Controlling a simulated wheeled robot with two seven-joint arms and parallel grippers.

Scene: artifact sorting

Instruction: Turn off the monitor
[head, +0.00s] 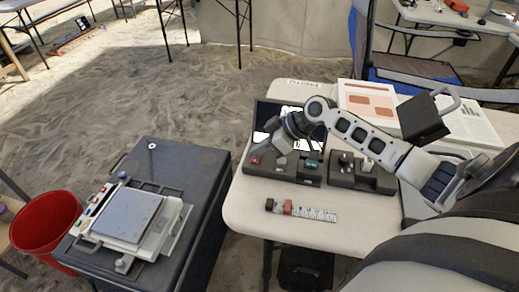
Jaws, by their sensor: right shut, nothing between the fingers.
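The monitor (265,113) is a dark unit with an upright screen showing black and white areas. It stands at the left part of the white table. Its control base in front carries a red button (256,160) at the left and a teal part (312,164) at the right. My right arm comes in from the right, across the screen. My right gripper (262,156) is shut and empty, pointing down by the red button. I cannot tell whether it touches the button. The wrist and arm hide part of the screen. My left gripper is not in view.
A second dark device with knobs (346,160) stands right of the monitor. A scale bar (314,214) lies near the front of the white table (270,225). Printed sheets (370,98) lie behind. A dark case (192,200) bearing a scale-like device (130,213) and a red bucket (45,222) stand left.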

